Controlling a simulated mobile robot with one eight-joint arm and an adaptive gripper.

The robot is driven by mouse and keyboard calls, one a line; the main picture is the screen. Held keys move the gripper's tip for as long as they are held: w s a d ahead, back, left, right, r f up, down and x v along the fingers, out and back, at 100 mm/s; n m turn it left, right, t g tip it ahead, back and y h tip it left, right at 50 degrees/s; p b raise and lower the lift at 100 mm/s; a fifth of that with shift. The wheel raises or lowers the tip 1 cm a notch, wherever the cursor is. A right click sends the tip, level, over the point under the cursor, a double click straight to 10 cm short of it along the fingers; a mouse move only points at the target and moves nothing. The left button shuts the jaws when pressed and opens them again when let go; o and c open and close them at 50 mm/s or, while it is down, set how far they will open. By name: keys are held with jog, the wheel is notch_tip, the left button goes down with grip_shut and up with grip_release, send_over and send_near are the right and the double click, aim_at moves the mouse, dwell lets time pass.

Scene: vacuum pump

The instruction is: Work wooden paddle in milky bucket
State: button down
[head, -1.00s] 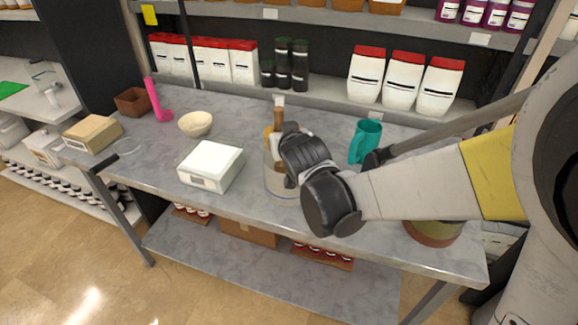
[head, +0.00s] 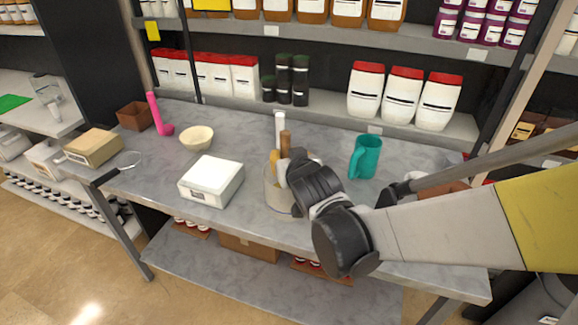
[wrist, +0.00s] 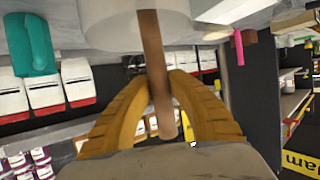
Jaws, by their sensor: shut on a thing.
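The wooden paddle's brown handle (head: 286,143) stands up out of the milky bucket (head: 276,197) on the grey workbench. My gripper (head: 279,163) is shut on the handle above the bucket; the dark wrist hides much of the bucket's right side. In the wrist view, which is upside down, the handle (wrist: 158,60) passes between my yellow fingers (wrist: 163,85), one on each side. The pale bucket (wrist: 110,18) is at the top there. The paddle's lower end and the bucket's contents are hidden.
A white scale (head: 211,181) stands left of the bucket, and a cream bowl (head: 197,138) behind it. A teal jug (head: 366,157) stands to the right, near my arm. A narrow white upright shape (head: 280,125) is just behind the handle. The left bench (head: 140,180) has bare space.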

jog(key=shift+s, duration=0.15)
jog(key=shift+w+d, duration=0.3)
jog(key=shift+d, duration=0.35)
jog(key=shift+w+d, duration=0.3)
jog(key=shift+d, duration=0.35)
jog(key=shift+w+d, duration=0.3)
jog(key=shift+d, duration=0.35)
jog(key=shift+w, duration=0.1)
jog(key=w, duration=0.1)
jog(key=w+a, duration=0.1)
jog(key=w+b, duration=0.1)
jog(key=shift+w+a, duration=0.35)
jog(key=shift+a, duration=0.05)
